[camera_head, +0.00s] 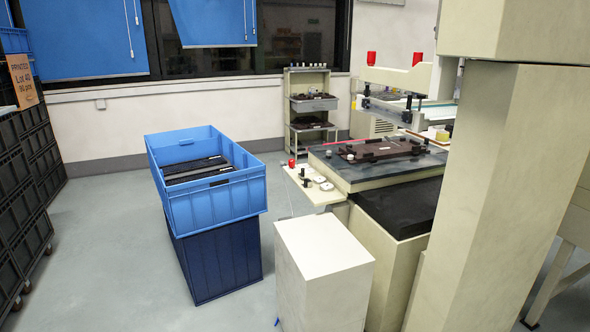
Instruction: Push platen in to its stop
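The platen (335,162) is a dark flat plate on top of the cream printing machine, right of centre. It carries a brown frame-like fixture (385,150) with small dark blocks around it. The plate lies in front of the print head (400,108), mostly clear of it. Its far right part is hidden behind a large cream upright. No stop can be made out. Neither of my grippers is in view.
A small side shelf (318,194) with knobs and a red button juts from the machine's left front. A pale box (322,245) stands before it. A blue crate (240,197) holding dark keyboard-like pieces sits left on a dark blue crate (215,262).

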